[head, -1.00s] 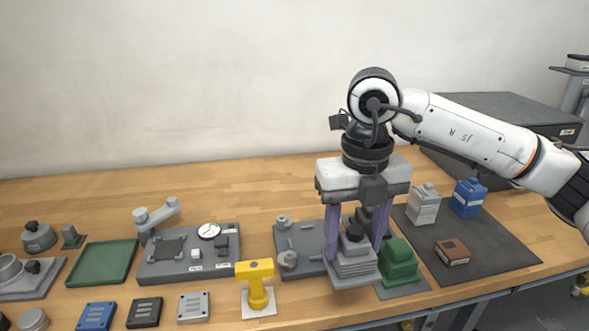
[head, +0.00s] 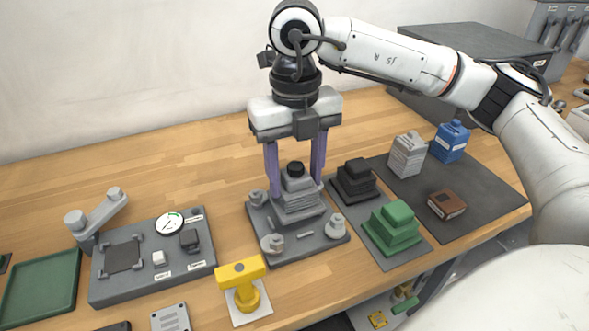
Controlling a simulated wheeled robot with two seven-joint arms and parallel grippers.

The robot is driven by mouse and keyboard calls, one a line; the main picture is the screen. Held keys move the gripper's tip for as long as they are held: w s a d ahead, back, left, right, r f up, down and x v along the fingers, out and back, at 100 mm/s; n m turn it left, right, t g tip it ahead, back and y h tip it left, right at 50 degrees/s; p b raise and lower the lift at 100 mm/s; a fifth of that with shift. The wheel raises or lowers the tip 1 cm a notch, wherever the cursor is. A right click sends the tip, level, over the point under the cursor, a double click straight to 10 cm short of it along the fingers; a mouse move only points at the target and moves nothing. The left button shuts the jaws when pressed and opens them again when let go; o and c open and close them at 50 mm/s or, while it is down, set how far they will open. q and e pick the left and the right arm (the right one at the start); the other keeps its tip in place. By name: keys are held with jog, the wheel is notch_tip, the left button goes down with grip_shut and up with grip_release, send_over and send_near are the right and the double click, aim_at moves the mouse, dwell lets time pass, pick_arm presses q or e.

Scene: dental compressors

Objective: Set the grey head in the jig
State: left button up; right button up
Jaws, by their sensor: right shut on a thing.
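The grey head (head: 299,203), a finned stepped block with a black knob on top, is between the two purple fingers of my right gripper (head: 296,187). The gripper is shut on it from left and right, pointing down. The head is upright over the middle of the jig (head: 312,246), a grey plate with several round clamp posts at its corners. The head's base looks close to the plate; I cannot tell whether it rests on it. The head hides the plate's centre. My left gripper is not in view.
A black head (head: 357,181) and a green head (head: 392,226) stand on a grey mat right of the jig. A yellow clamp-like tool (head: 241,275) stands in front left. A gauge fixture (head: 150,279) lies left. Bottles (head: 407,155) and a brown box (head: 447,204) sit right.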

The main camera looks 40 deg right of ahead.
jog(key=shift+f+b, duration=0.6)
jog(key=shift+f, duration=0.45)
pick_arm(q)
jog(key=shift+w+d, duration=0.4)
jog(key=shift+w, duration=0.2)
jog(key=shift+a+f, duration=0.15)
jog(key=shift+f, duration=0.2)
pick_arm(e)
jog(key=shift+w+f, duration=0.1)
jog(key=shift+f, duration=0.05)
pick_arm(q)
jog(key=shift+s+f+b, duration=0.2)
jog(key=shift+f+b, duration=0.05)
jog(key=shift+b, duration=0.15)
pick_arm(e)
jog(key=shift+f, duration=0.1)
pick_arm(q)
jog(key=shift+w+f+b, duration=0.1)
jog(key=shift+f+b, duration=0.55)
jog(key=shift+b, duration=0.05)
pick_arm(e)
jog(key=shift+f, duration=0.75)
